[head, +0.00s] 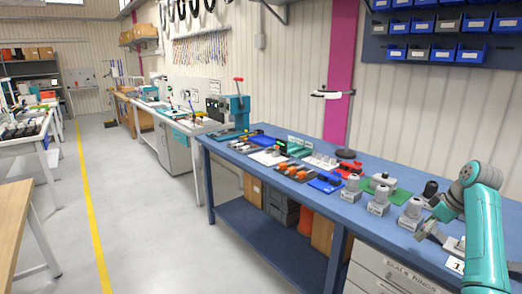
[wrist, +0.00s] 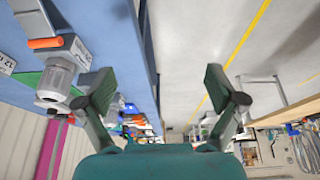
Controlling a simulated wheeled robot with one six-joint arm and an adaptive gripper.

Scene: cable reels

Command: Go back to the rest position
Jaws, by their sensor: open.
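My gripper (head: 426,231) is at the right end of the blue workbench (head: 255,207), at the end of my folded teal arm. In the wrist view my gripper (wrist: 157,88) has its two dark fingers spread wide with nothing between them. Several grey units with white labels stand in a row along the bench. The nearest grey unit (head: 412,210) is just left of my gripper. A grey unit with an orange part (wrist: 60,78) shows at the left of the wrist view, beside one finger; I cannot tell whether they touch.
A green mat (head: 400,196), a red part (head: 352,184) and a desk lamp (head: 333,94) are on the bench. Blue bins (head: 475,22) hang on the wall at the back right. The floor aisle with a yellow line (head: 92,215) is clear on the left.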

